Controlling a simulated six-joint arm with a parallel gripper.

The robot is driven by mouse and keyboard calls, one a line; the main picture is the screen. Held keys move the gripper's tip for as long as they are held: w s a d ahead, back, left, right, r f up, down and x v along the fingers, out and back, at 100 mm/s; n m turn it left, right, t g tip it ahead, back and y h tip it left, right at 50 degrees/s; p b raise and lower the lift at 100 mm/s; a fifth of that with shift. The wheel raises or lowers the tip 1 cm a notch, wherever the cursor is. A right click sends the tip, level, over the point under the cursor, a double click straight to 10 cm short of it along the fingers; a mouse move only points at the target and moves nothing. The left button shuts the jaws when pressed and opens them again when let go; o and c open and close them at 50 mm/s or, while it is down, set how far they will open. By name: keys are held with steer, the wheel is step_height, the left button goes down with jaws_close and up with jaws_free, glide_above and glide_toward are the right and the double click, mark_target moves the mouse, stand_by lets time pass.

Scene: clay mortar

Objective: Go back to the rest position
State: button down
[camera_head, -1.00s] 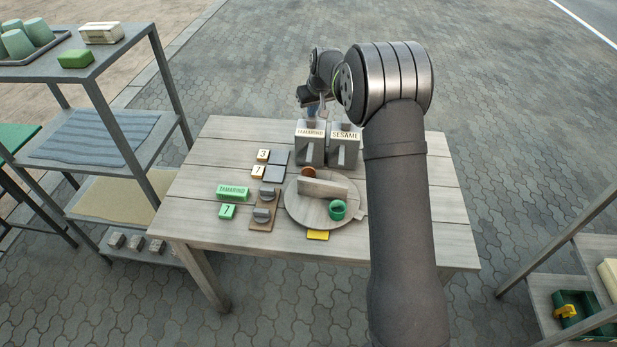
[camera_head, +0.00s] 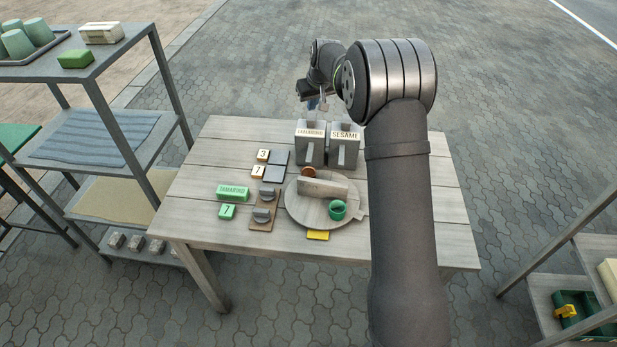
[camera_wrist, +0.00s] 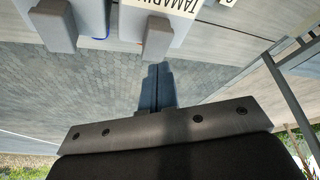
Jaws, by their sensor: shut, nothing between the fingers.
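My gripper (camera_head: 318,104) is above the back edge of the wooden table (camera_head: 200,180), over the grey tamarind dispenser (camera_head: 310,148) and apart from it. In the wrist view its blue-grey fingers (camera_wrist: 158,72) are together with nothing between them. The sesame dispenser (camera_head: 343,150) stands to the right of the tamarind one. In the wrist view the labelled dispenser (camera_wrist: 165,14) shows at the top, upside down.
A round board (camera_head: 295,208) on the table bears an upright slab and a green ring (camera_head: 338,210). Label blocks and two knobs stand left of it. A shelf rack (camera_head: 110,110) stands at left; another shelf (camera_head: 550,300) is at right.

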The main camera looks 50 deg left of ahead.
steer(key=shift+r, duration=2.2)
steer(key=shift+f, duration=3.25)
steer(key=shift+d, duration=0.1)
